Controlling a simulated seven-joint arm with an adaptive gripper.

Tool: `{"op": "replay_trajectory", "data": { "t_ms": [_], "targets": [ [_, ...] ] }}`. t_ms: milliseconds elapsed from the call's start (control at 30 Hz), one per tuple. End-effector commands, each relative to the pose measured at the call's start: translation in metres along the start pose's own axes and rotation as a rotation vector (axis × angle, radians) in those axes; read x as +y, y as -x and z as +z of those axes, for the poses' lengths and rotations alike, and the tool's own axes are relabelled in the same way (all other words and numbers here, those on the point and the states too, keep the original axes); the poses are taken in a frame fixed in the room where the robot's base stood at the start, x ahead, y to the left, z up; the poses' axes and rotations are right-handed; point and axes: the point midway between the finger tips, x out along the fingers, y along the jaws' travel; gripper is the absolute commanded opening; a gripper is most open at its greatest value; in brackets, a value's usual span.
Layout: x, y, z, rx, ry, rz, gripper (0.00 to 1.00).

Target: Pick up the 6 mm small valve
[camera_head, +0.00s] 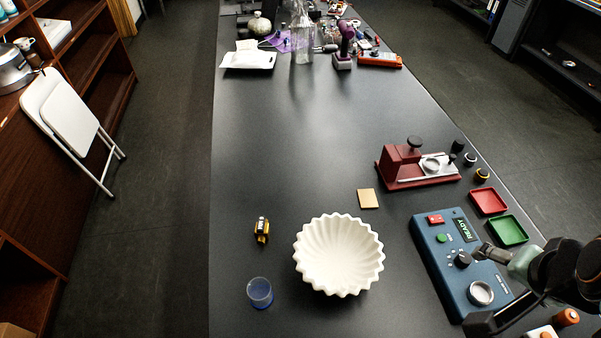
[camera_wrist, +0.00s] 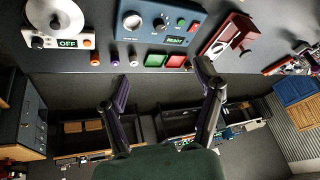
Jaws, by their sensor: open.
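Several small dark cylinders, which look like valves, stand along the table's right edge in the head view. One is all black (camera_head: 458,146), one has a pale band (camera_head: 469,159), and one has a yellow band (camera_head: 481,175). I cannot read their sizes, so I cannot tell which is the 6 mm small valve. My gripper (camera_wrist: 163,82) is open and empty in the wrist view, its two fingers wide apart, with floor behind them. In the head view, my arm comes in at the lower right, over the blue control box (camera_head: 450,262).
A red tray (camera_head: 488,201) and a green tray (camera_head: 508,231) lie beside the box, with a dark red fixture (camera_head: 398,163) behind. The table's middle is clear.

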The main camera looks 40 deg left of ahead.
Motion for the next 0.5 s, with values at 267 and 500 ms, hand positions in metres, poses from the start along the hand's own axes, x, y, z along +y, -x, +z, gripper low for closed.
{"op": "replay_trajectory", "data": {
  "t_ms": [267, 500],
  "targets": [
    [-0.152, -0.074, -0.080, 0.126, 0.091, -0.122, 0.67],
    [-0.328, -0.177, 0.034, 0.047, 0.391, -0.210, 0.67]
  ]
}}
